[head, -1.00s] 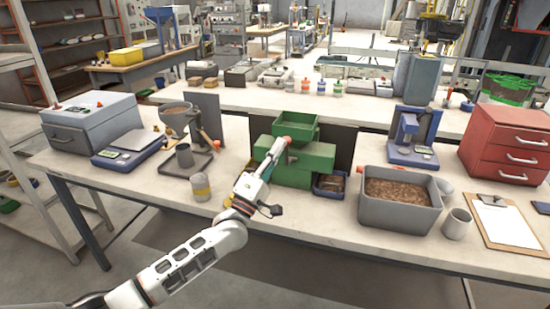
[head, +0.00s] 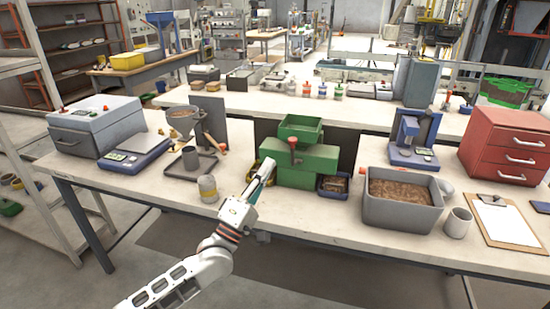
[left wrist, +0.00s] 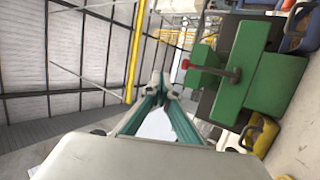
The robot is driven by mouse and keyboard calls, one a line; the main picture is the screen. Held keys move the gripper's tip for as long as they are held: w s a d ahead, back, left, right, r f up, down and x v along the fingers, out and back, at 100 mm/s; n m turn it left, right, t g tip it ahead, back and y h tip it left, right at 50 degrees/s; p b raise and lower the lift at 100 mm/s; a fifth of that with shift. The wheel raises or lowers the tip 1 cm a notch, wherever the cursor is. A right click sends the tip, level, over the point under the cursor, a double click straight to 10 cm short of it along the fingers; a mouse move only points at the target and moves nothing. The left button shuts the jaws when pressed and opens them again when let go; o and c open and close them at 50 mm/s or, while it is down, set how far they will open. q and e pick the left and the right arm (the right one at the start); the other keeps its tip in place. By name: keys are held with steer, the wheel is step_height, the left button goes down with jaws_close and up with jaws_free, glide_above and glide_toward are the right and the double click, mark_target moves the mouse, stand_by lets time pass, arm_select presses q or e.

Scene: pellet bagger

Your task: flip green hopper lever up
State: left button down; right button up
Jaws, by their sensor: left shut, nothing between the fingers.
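The green hopper machine (head: 306,165) stands on the near bench with its open green bin (head: 301,129) on top. Its lever has a red knob (head: 293,142), with the rod running down from it across the green front, so the lever looks upright. In the left wrist view, turned sideways, the red knob (left wrist: 186,64) sits at the end of the rod away from the bench. My left gripper (head: 269,165) is shut and empty, left of the lever and apart from it. Its fingers (left wrist: 164,88) show teal in the wrist view. My right gripper is out of view.
A small blue bin (head: 333,190) sits right of the machine, beside a grey tub of pellets (head: 402,222). A yellow-banded jar (head: 208,189) and a dark tray (head: 190,171) stand to the left. The bench's front edge is clear between jar and tub.

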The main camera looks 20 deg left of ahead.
arm_select(q)
steer(key=s, duration=0.1)
steer(key=s+a, duration=0.1)
steer(key=s, duration=0.2)
steer(key=shift+a+f, duration=0.2)
steer(key=shift+f, duration=0.05)
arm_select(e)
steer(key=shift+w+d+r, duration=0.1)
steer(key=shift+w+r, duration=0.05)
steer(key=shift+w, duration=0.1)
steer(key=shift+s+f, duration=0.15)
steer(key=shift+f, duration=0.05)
